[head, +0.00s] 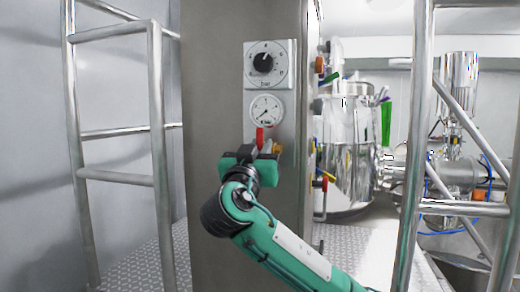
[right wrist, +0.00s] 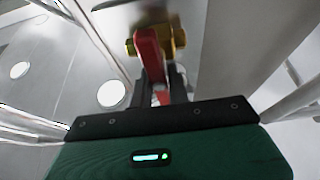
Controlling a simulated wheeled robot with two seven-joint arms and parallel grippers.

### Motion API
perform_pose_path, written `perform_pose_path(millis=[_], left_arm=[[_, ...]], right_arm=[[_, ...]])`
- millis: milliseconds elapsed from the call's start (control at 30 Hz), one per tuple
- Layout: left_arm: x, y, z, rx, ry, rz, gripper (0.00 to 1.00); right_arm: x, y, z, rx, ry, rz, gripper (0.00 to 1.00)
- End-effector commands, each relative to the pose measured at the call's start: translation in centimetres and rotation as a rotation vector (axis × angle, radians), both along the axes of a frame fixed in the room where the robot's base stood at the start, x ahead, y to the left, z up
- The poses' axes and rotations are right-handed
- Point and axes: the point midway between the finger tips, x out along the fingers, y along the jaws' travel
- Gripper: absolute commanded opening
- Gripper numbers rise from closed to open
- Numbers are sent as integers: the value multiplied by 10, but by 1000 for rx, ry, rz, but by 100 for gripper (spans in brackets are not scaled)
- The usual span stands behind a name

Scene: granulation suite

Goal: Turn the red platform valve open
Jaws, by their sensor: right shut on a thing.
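The red valve (head: 260,137) is a red lever handle on a brass body, on the front of the grey cabinet below the round gauge. In the head view the handle stands about upright, its lower part hidden by my right gripper (head: 251,157). The right wrist view shows the red handle (right wrist: 150,55) between the fingers of my right gripper (right wrist: 165,85), which is shut on it. The brass body (right wrist: 172,42) shows just behind the handle. My left gripper is not in view.
A pressure gauge (head: 265,109) and a black dial knob (head: 264,63) are above the valve on the cabinet (head: 215,110). Metal railings stand at left (head: 158,130) and right (head: 413,140). Another red-handled valve (head: 325,181) is right of the cabinet, by a steel vessel (head: 348,140).

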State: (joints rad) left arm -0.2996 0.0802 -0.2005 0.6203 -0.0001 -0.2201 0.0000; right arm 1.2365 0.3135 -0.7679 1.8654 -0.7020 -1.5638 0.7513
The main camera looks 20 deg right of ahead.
Motion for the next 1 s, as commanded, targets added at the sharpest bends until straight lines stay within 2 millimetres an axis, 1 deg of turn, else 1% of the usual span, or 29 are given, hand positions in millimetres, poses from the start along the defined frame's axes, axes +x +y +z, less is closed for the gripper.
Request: perform_pose_path(millis=[167, 267, 500, 600, 733, 1000], left_arm=[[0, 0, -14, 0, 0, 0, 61], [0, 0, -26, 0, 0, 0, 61], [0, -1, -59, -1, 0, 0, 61], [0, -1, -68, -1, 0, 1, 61], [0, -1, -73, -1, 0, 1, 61], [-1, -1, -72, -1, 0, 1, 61]], right_arm=[[0, 1, -4, -25, 18, 1, 0], [0, 1, -6, -57, 39, 2, 0], [1, 3, -7, -180, 123, 5, 0], [2, 3, -6, -247, 168, 4, 0], [2, 4, -4, -346, 234, 3, 0], [4, 6, -2, -560, 380, 4, 0]])
